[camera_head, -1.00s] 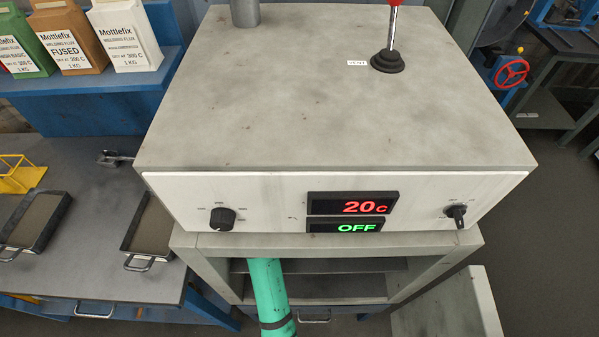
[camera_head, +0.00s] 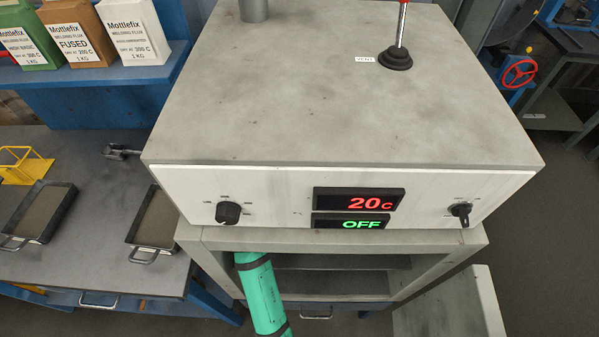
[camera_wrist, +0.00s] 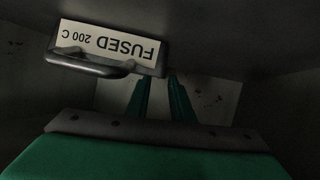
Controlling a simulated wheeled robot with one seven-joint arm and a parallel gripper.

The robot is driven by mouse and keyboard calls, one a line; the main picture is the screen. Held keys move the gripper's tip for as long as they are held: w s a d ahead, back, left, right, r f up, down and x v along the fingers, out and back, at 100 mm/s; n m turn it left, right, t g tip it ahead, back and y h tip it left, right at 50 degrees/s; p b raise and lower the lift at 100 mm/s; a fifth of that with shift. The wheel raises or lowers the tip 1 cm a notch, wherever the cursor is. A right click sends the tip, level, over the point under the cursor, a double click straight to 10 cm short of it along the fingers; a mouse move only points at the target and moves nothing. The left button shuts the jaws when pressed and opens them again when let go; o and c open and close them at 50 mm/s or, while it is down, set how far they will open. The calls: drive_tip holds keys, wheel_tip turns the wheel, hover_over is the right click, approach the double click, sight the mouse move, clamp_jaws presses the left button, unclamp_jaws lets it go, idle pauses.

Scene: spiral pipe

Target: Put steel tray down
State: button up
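In the wrist view, a dark metal handle (camera_wrist: 92,66) with a white label (camera_wrist: 108,47) reading "FUSED 200 C", upside down, appears to belong to a steel tray whose body is lost in shadow. My gripper (camera_wrist: 160,78) has two green fingers apart, with a gap and nothing seen between them. The handle lies just left of the fingers; whether it touches them I cannot tell. In the head view my gripper is hidden below the oven front. Two shallow steel trays, a left one (camera_head: 68,208) and a right one (camera_head: 140,238), sit on the grey table.
The white-fronted oven (camera_head: 270,190) reads 20 C and OFF. It stands on a frame (camera_head: 300,240) with open shelves. Boxes of flux (camera_head: 140,30) stand on a blue shelf (camera_head: 110,85) at left. A yellow rack (camera_head: 25,165) is on the grey table (camera_head: 95,180).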

drive_tip(key=shift+v, duration=1.2)
drive_tip(key=shift+s, duration=0.1)
